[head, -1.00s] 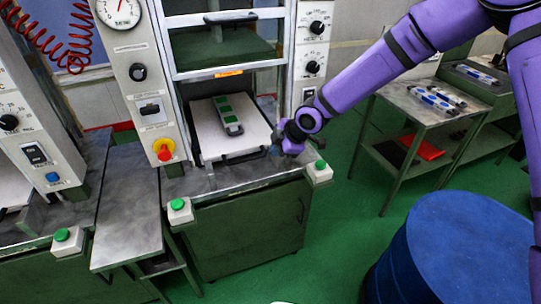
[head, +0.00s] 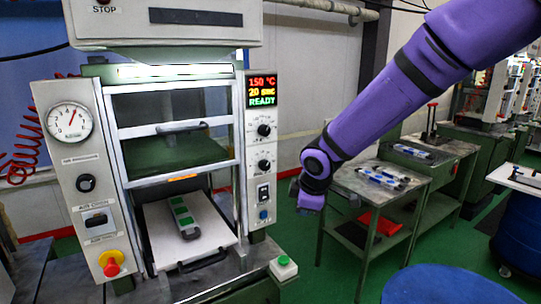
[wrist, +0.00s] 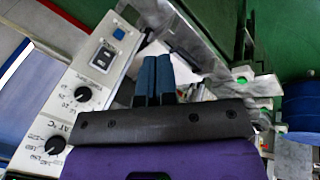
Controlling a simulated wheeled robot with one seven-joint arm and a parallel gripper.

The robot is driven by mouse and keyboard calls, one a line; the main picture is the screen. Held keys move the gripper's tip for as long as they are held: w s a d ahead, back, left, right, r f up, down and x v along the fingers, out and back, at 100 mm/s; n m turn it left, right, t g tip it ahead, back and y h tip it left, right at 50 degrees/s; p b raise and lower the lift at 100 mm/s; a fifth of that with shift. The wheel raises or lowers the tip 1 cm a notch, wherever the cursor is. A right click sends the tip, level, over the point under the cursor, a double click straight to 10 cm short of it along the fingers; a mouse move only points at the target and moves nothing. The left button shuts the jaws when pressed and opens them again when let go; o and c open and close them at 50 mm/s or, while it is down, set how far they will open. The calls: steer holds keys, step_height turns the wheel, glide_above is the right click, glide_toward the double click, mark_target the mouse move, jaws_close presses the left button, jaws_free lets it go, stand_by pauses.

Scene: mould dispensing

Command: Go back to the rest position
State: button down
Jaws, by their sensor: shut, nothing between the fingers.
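My purple arm reaches in from the upper right in the head view. My gripper (head: 293,190) hangs at its end, in the air between the press and the side table, apart from both. In the wrist view my gripper (wrist: 154,75) shows its two dark blue fingers side by side, shut with nothing between them. The press (head: 180,130) stands to the left of my gripper. Its display reads 150 °C, 20 sec, READY. A white plate (head: 160,232) inside the press bears a mould with green cavities (head: 183,216).
A metal side table (head: 352,180) with blue and white tubes (head: 383,178) stands right of my gripper, with a red item on its lower shelf. A blue drum (head: 450,285) is at the front right. A green button box (head: 284,268) sticks out at the press front.

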steer(key=s+d+r+m+h, duration=0.3)
steer(key=s+d+r+m, duration=0.5)
steer(key=s+d+r, duration=0.6)
steer(key=s+d+r+m, duration=0.1)
steer(key=s+d+m, duration=0.3)
steer(key=s, duration=0.3)
steer(key=s+d+r+m+y, duration=0.1)
steer(key=s+d+m, duration=0.3)
steer(key=s, duration=0.4)
steer(key=shift+r+m+t, duration=0.2)
steer(key=shift+m+t, duration=0.1)
steer(key=c, duration=1.8)
jaws_free()
steer(key=shift+c, duration=0.2)
